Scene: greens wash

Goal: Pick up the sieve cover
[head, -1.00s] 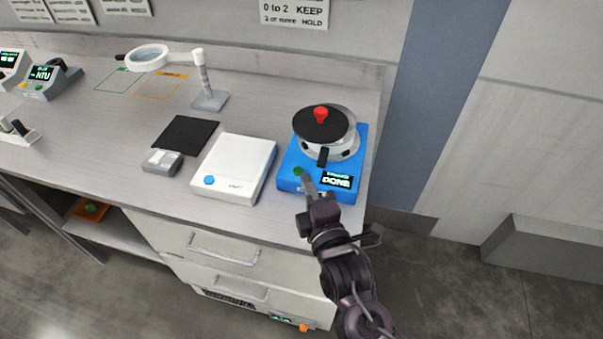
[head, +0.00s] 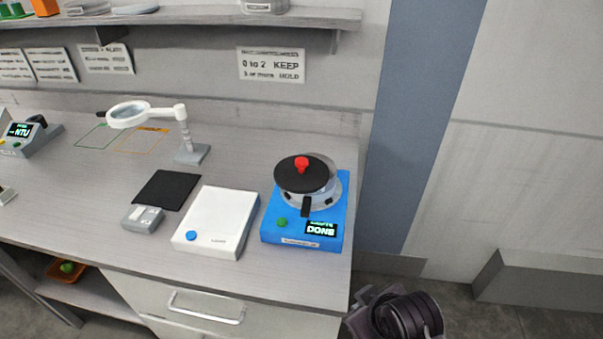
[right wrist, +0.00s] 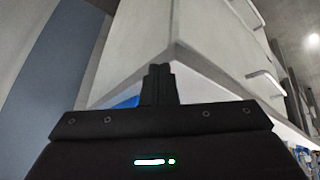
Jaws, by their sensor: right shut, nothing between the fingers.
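The sieve cover (head: 300,175) is a black disc with a red knob. The cover is not seen in that view. My left gripper is not in view.
A white flat device (head: 222,215) stands left of the blue machine. A grey box (head: 143,218), a black mat (head: 166,190) and a magnifier lamp (head: 193,154) are farther left. A shelf (head: 215,20) runs above the bench.

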